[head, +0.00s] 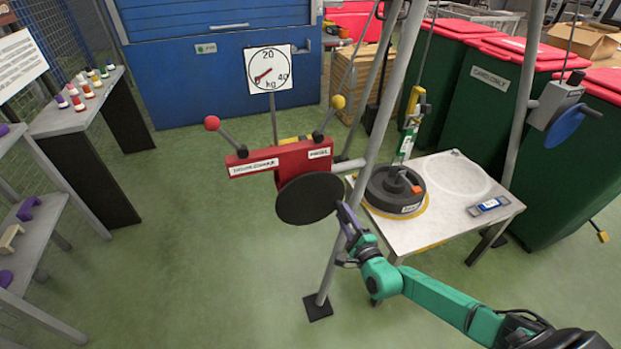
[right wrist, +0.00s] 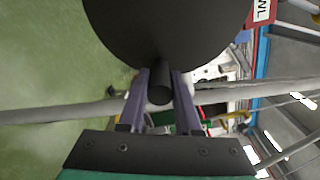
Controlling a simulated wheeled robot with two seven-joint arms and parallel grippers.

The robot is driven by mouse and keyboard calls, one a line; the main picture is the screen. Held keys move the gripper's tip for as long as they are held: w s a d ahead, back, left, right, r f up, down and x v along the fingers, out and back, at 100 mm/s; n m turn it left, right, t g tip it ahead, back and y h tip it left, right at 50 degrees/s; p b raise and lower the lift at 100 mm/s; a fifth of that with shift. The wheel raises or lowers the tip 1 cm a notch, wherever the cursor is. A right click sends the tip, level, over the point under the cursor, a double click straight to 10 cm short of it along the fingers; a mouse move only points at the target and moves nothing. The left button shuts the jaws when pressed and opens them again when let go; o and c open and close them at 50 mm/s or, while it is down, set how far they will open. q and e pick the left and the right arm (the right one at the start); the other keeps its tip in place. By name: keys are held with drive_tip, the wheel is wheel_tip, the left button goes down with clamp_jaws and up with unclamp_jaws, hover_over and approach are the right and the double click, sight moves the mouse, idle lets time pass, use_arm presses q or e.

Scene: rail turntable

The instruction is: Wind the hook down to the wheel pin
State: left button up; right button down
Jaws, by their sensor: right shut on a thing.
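A black crank disc (head: 305,200) sits on the front of a red winch box (head: 283,158) on a grey frame leg. My right gripper (head: 346,216) is at the disc's right edge, shut on the crank's dark handle; in the right wrist view the purple fingers close around the handle (right wrist: 160,88), with the disc (right wrist: 165,30) behind it. A yellow hook block (head: 415,98) hangs above the table. Below it, a black wheel (head: 395,189) lies on the white table (head: 455,215) with an orange-red part, perhaps the pin, on top. The hook's tip is too small to make out. My left gripper is out of view.
Two ball-topped levers, red (head: 211,123) and yellow (head: 338,102), rise from the box. A dial gauge (head: 269,69) stands behind. A blue crank wheel (head: 566,124) is on the right leg. Green bins (head: 490,100) stand behind the table.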

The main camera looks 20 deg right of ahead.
drive_tip(key=shift+w+d+r+n, duration=0.15)
drive_tip(key=shift+d+r+n, duration=0.1)
drive_tip(key=shift+r+n, duration=0.25)
drive_tip(key=shift+r, duration=0.1)
drive_tip(key=shift+d+r+n+p, duration=0.15)
drive_tip(key=shift+r+n+p, duration=0.85)
drive_tip(key=shift+p, duration=0.35)
drive_tip(key=shift+f, duration=0.1)
drive_tip(key=shift+c, duration=2)
unclamp_jaws()
drive_tip(key=shift+f, duration=0.15)
